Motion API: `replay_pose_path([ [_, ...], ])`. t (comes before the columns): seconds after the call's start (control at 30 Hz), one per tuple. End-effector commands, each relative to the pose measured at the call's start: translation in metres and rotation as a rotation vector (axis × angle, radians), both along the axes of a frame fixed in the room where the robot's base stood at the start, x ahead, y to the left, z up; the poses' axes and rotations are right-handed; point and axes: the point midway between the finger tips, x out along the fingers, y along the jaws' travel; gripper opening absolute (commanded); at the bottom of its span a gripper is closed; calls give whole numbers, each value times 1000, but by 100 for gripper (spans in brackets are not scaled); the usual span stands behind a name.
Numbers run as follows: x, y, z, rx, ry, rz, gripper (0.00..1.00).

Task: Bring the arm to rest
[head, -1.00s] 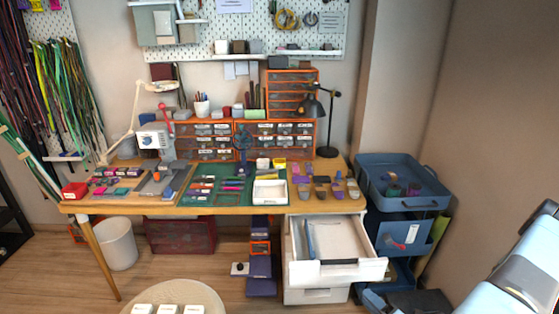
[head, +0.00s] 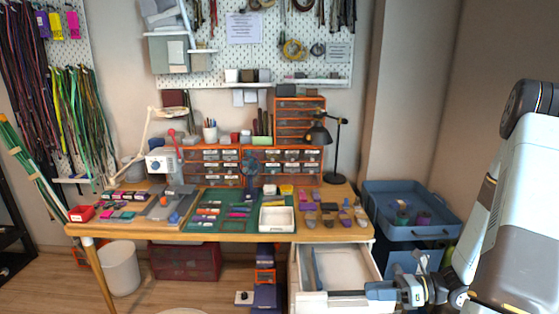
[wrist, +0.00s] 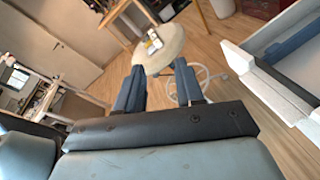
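My gripper (head: 380,291) shows in the head view at the lower right, beside the right front corner of the open white drawer (head: 345,268). My arm comes down to it from the right edge. In the wrist view my gripper (wrist: 159,72) has its two dark fingers apart with nothing between them. The drawer (wrist: 268,82) shows at the right of the wrist view, apart from the fingers. I cannot tell in the head view whether the gripper touches the drawer front.
The wooden workbench (head: 240,237) holds a green mat, a white tray (head: 277,219) and small parts. A blue trolley (head: 440,232) stands right of it, close to my arm. A round stool (wrist: 160,50) and open wooden floor lie beyond the fingers in the wrist view.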

Motion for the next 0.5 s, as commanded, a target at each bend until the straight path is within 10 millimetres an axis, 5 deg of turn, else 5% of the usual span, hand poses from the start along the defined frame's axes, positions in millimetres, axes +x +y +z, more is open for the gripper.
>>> replay_pose_path([
  [0.5, -22, 22, 78, -361, -393, 455, 37],
])
